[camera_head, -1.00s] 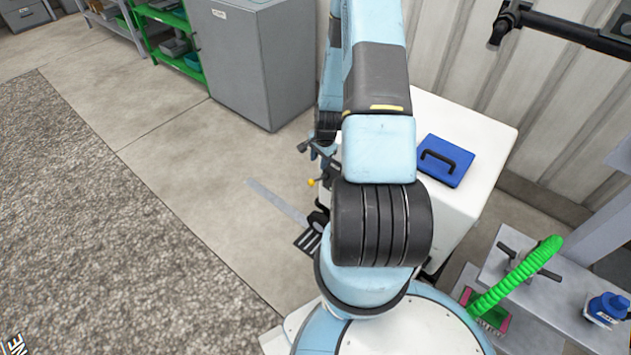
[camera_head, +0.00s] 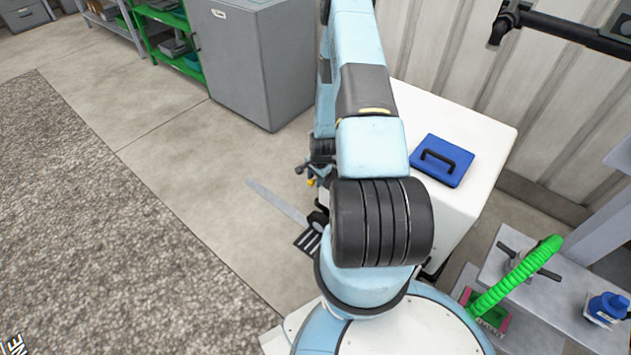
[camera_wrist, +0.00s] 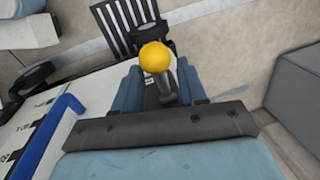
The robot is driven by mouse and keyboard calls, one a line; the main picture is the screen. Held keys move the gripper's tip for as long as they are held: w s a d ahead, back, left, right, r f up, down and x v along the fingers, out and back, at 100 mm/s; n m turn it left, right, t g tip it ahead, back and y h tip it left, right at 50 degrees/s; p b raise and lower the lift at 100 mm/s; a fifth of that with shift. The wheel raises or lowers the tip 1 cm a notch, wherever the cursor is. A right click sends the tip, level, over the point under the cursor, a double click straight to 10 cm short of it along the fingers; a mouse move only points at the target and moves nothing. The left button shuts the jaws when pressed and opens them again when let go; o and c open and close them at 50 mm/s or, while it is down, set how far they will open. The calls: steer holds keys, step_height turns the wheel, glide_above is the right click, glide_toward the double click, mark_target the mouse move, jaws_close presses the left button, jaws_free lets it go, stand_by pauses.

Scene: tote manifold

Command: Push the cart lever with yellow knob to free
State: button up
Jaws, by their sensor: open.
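The lever's yellow knob (camera_wrist: 154,57) stands near the top middle of the wrist view, with its dark shaft (camera_wrist: 167,88) below it. My gripper (camera_wrist: 160,82) is open, with one blue finger on each side of the lever. I cannot tell whether either finger touches it. In the head view, a small part of the yellow knob (camera_head: 310,182) shows left of my arm, close to the gripper's dark parts. My arm hides most of the lever there. The white cart (camera_head: 478,140) stands to the right, behind my arm.
A blue case (camera_head: 442,160) lies on the cart top. A blue bar (camera_wrist: 50,128) and a white labelled surface are at lower left in the wrist view. A slatted black part (camera_head: 308,240) is near the floor. A grey cabinet (camera_head: 250,60) stands behind. Floor at left is clear.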

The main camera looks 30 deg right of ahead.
steer(key=shift+w+f, duration=0.2)
steer(key=shift+f, duration=0.85)
steer(key=shift+a, duration=0.1)
steer(key=c, duration=0.8)
jaws_close()
steer(key=shift+a, duration=0.15)
